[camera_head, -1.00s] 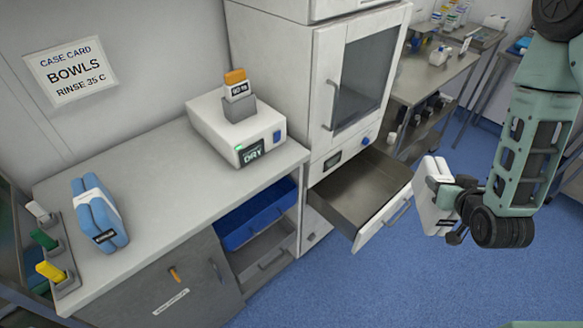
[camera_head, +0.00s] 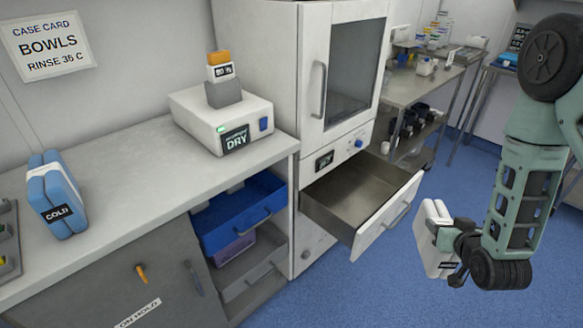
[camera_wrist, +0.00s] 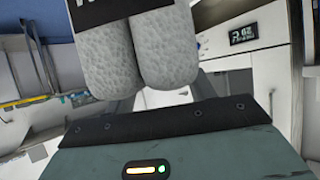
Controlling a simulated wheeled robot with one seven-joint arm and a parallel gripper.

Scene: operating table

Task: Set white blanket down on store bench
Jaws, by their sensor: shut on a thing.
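The white blanket (camera_head: 431,238) is a folded white bundle in the head view, held upright above the blue floor to the right of the open drawer. My gripper (camera_head: 448,245) is shut on it. In the wrist view the blanket (camera_wrist: 140,60) shows as two rounded, textured pale rolls with a dark label band at the top edge. The gripper's fingertips are hidden there. The bench (camera_head: 120,185) with a pale grey top runs along the left wall. I cannot tell whether this is the store bench.
An open, empty metal drawer (camera_head: 398,205) juts from the white cabinet (camera_head: 265,60), close to the held blanket. A blue folded pack (camera_head: 57,200) and a DRY unit (camera_head: 220,120) stand on the bench. A blue pull-out tray (camera_head: 235,225) is below. A steel table (camera_head: 425,85) stands behind.

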